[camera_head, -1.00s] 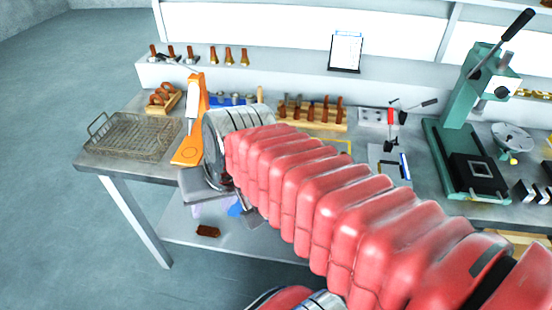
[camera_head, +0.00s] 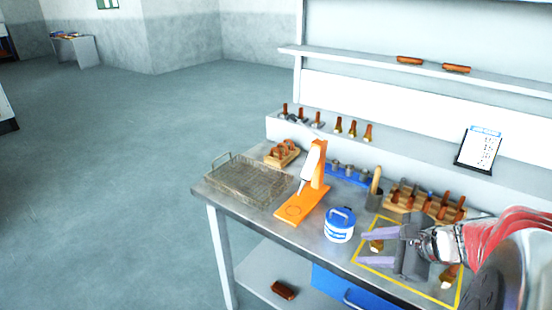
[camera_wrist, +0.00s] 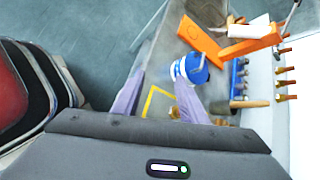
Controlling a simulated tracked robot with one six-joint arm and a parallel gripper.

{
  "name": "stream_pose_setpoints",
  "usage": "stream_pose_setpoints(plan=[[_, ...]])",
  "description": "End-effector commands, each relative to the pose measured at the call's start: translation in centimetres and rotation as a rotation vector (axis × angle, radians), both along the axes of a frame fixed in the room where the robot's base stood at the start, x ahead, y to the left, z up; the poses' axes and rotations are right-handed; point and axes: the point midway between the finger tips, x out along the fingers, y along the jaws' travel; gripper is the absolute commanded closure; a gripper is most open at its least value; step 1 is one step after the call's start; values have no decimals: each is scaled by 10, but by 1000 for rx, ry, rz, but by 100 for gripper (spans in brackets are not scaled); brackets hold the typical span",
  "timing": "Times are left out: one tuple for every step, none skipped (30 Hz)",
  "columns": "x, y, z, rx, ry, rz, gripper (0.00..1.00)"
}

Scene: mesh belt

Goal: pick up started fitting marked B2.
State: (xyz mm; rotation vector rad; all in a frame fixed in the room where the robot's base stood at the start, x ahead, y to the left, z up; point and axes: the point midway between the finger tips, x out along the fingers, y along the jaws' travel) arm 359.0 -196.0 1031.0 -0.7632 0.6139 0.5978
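My gripper (camera_head: 360,249) is open and empty, with its two purple-grey fingers pointing left over the yellow-outlined area (camera_head: 458,300) of the bench. A brass fitting (camera_head: 376,246) shows in the gap between the fingers in the head view; I cannot tell its height relative to them. A second brass fitting (camera_head: 448,276) stands right of the gripper, near the wrist. In the wrist view, the open gripper (camera_wrist: 158,88) shows a small brass piece (camera_wrist: 174,112) beside its right finger, partly hidden. No B2 marking is legible on either fitting.
A blue-and-white canister (camera_head: 340,226) stands just beyond the fingertips. Beyond it are an orange stand (camera_head: 292,211) and a wire basket (camera_head: 240,186).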

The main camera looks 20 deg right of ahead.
Motion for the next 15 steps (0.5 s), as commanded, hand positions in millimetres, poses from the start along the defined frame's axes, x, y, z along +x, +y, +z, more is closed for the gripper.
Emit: stream_pose_setpoints(plan=[[-3,-14,-2,70,-6,-89,61],[-5,-22,-2,112,-11,-141,61],[-7,-32,-2,170,-20,-211,61],[-9,-40,-2,213,-28,-262,61],[-11,-48,-2,256,-37,-314,61],[-14,-59,-1,312,-50,-379,61],[-17,-67,-1,353,-59,-427,61],[-19,-75,-1,390,-69,-472,61],[-23,-84,-1,437,-82,-524,61],[-25,-90,0,468,-92,-557,61],[-28,-96,0,496,-100,-589,61],[-30,-102,0,526,-110,-623,61],[-32,-106,0,545,-117,-644,61],[-33,-109,1,560,-122,-660,61],[-34,-112,1,574,-127,-675,61]])
